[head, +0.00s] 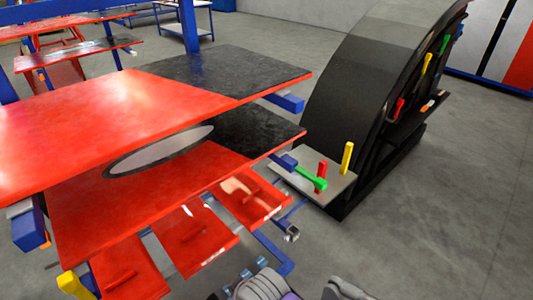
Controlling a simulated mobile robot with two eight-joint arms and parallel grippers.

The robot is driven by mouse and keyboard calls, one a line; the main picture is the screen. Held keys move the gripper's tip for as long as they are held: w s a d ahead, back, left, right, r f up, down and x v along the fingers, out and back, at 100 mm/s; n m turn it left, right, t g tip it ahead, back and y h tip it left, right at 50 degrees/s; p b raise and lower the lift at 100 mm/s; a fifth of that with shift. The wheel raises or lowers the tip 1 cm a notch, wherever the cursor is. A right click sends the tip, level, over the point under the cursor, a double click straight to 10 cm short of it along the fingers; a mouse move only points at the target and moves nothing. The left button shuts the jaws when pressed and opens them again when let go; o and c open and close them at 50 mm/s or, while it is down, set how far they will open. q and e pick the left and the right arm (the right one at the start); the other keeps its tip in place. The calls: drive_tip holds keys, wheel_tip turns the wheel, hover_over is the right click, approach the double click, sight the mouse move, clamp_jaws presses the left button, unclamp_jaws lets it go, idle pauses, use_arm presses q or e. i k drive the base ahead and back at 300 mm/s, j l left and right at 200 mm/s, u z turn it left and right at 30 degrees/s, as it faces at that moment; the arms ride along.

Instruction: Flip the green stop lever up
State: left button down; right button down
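The green lever (312,178) lies low and tilted on a light grey plate (335,188) at the foot of the black curved nosecone. Its free end points up and left, and its thicker end is at the right. A red lever (322,169) and a yellow lever (347,158) stand upright beside it. Grey parts of my own arms show at the bottom edge, in the middle and right of it, well below the levers and apart from them. They are cut off by the frame, so I cannot tell whether either gripper is open or shut.
The black nosecone (345,75) stands behind the plate, with more coloured levers on its right side. A rack of red and black panels (110,100) with blue supports fills the left, reaching close to the green lever. Grey floor (440,230) is clear at right.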

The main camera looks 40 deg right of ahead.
sight(321, 183)
drive_tip(key=z, duration=1.95)
drive_tip(key=i+j, duration=0.15)
drive_tip(key=j, duration=0.15)
drive_tip(key=i+j, duration=0.2)
drive_tip(key=j, duration=0.1)
